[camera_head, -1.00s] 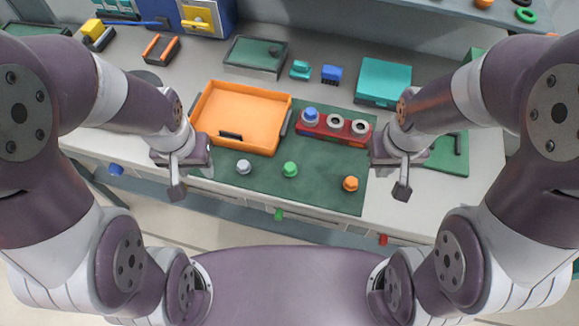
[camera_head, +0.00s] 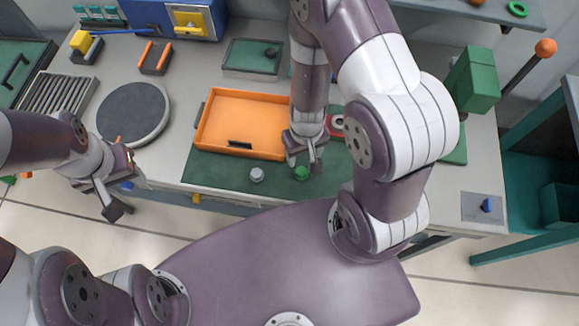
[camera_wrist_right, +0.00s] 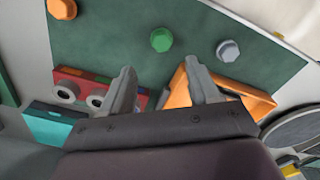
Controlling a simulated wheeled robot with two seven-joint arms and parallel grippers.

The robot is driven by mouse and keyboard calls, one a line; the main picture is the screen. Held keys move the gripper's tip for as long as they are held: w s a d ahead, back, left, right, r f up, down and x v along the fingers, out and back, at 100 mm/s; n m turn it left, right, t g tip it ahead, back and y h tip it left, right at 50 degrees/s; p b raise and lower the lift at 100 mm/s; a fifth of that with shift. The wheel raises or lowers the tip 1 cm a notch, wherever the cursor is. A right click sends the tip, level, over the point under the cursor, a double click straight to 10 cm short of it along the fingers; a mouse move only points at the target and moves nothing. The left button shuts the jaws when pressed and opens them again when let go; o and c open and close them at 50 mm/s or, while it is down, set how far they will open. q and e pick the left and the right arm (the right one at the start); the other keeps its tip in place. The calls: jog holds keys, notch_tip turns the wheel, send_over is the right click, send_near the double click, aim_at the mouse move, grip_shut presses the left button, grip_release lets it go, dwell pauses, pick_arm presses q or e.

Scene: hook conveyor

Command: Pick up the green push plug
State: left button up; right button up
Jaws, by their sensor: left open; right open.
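The green push plug (camera_head: 301,173) stands on the dark green mat (camera_head: 222,172) in the head view, just below my right gripper (camera_head: 303,160). In the right wrist view the green plug (camera_wrist_right: 161,40) lies beyond the open fingertips of my right gripper (camera_wrist_right: 160,80), roughly in line with the gap and apart from them. My right gripper is open and empty. My left gripper (camera_head: 112,205) is open and empty, off the table's front edge at the left.
A grey plug (camera_head: 257,174) stands left of the green one, and an orange plug (camera_wrist_right: 62,9) on its other side. An orange tray (camera_head: 242,122) and a red block with round sockets (camera_wrist_right: 83,88) are close by. My right arm hides part of the table.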

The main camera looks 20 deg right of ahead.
jog(key=b, duration=0.1)
send_over(301, 170)
jog(key=s+d, duration=0.1)
notch_tip(301, 170, down, 4)
jog(key=shift+f, duration=0.25)
jog(key=f, duration=0.1)
jog(key=w+a+f+b, duration=0.1)
jog(key=f, duration=0.1)
jog(key=shift+w+a+f, duration=0.15)
jog(key=shift+f, duration=0.05)
jog(key=shift+s+d+f, duration=0.1)
jog(key=shift+f, duration=0.55)
jog(key=shift+s+d+f, duration=0.1)
jog(key=shift+f, duration=0.5)
jog(key=shift+d+f, duration=0.1)
jog(key=shift+w, duration=0.1)
jog(key=c, duration=0.5)
jog(key=shift+a, duration=0.2)
jog(key=c, duration=0.4)
pick_arm(q)
notch_tip(301, 170, down, 4)
jog(key=shift+r, duration=0.1)
pick_arm(e)
jog(key=shift+d, duration=0.1)
